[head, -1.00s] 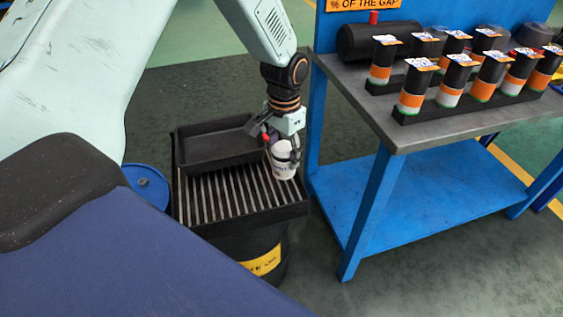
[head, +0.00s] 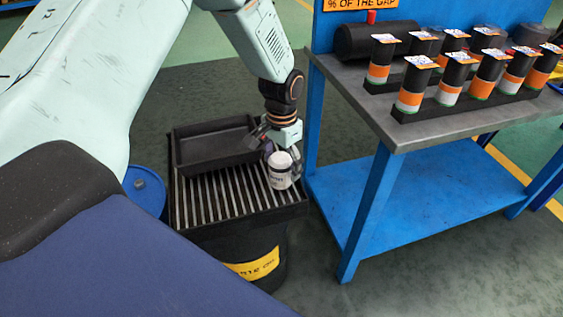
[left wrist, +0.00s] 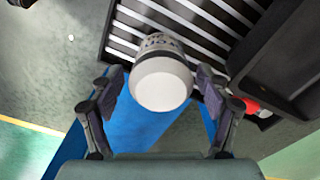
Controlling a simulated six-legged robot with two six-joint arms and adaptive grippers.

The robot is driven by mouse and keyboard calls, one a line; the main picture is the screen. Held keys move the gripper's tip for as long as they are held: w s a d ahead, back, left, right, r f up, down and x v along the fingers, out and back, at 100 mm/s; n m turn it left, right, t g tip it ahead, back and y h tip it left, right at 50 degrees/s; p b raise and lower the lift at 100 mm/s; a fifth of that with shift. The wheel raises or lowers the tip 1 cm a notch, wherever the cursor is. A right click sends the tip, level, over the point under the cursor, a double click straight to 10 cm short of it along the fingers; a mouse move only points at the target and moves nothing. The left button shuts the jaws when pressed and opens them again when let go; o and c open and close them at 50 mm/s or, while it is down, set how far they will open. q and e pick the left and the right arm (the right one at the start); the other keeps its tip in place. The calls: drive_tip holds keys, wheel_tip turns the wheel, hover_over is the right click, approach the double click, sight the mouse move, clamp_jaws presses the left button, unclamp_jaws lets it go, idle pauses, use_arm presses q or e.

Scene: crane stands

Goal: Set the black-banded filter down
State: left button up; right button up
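The black-banded filter (head: 280,175), a white canister with dark marking around its side, stands upright on the slatted grate (head: 215,193) near its right edge. In the left wrist view the filter (left wrist: 161,82) shows its pale round end toward me, with dark lettering on its far side. My left gripper (head: 279,150) is at the filter's top from behind. In the left wrist view the left gripper (left wrist: 159,78) has its fingers spread on both sides of the filter, with gaps showing. My right gripper is not in view.
A black tray (head: 213,148) sits on the back of the grate, above a dark drum with a yellow label (head: 250,264). The blue bench (head: 375,205) stands close on the right, bearing several orange-and-white banded canisters (head: 410,88). A blue drum (head: 146,190) is at left.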

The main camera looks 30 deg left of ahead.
use_arm(q)
drive_tip(key=shift+s, duration=0.1)
drive_tip(key=shift+r, duration=0.1)
drive_tip(key=shift+r, duration=0.15)
wheel_tip(320, 180, up, 12)
drive_tip(key=p, duration=0.4)
idle(0.4)
